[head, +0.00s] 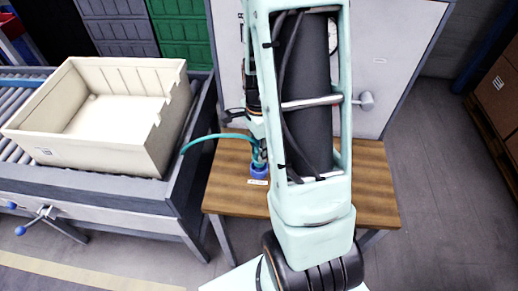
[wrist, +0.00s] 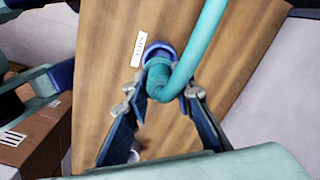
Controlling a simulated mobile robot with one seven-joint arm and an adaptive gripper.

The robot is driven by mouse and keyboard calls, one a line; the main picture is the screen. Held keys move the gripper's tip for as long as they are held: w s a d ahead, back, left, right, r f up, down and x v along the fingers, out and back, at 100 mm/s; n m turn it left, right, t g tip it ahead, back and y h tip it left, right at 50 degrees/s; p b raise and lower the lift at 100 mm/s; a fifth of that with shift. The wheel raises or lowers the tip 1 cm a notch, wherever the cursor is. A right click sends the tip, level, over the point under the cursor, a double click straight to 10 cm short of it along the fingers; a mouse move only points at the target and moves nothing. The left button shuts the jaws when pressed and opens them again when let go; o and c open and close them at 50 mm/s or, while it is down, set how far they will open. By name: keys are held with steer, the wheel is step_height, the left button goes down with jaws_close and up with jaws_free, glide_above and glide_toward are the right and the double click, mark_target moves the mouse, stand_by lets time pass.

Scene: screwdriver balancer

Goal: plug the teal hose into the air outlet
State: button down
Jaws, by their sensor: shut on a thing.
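The teal hose (head: 212,137) arcs from the left toward a small blue air outlet (head: 259,173) on the wooden table. In the wrist view the hose (wrist: 205,45) bends down to an end piece between the fingers of my gripper (wrist: 162,92). My gripper is shut on the hose end. The blue ring of the outlet (wrist: 161,46) shows right behind the hose end, which covers most of it. I cannot tell whether the hose end is seated in it or just above it. In the head view my arm hides much of the gripper.
A white label (wrist: 139,49) lies beside the outlet. The wooden table (head: 377,195) is otherwise mostly bare. A cream crate (head: 100,153) sits on the roller conveyor (head: 20,97) at left. A grey cabinet (head: 395,60) stands behind the table. Cardboard boxes (head: 497,95) are at far right.

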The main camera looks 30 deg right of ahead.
steer(key=shift+f+b, duration=1.55)
steer(key=shift+f, duration=0.55)
stand_by(0.4)
steer(key=c, duration=1.6)
jaws_free()
step_height(320, 180, up, 12)
steer(key=shift+r, duration=0.1)
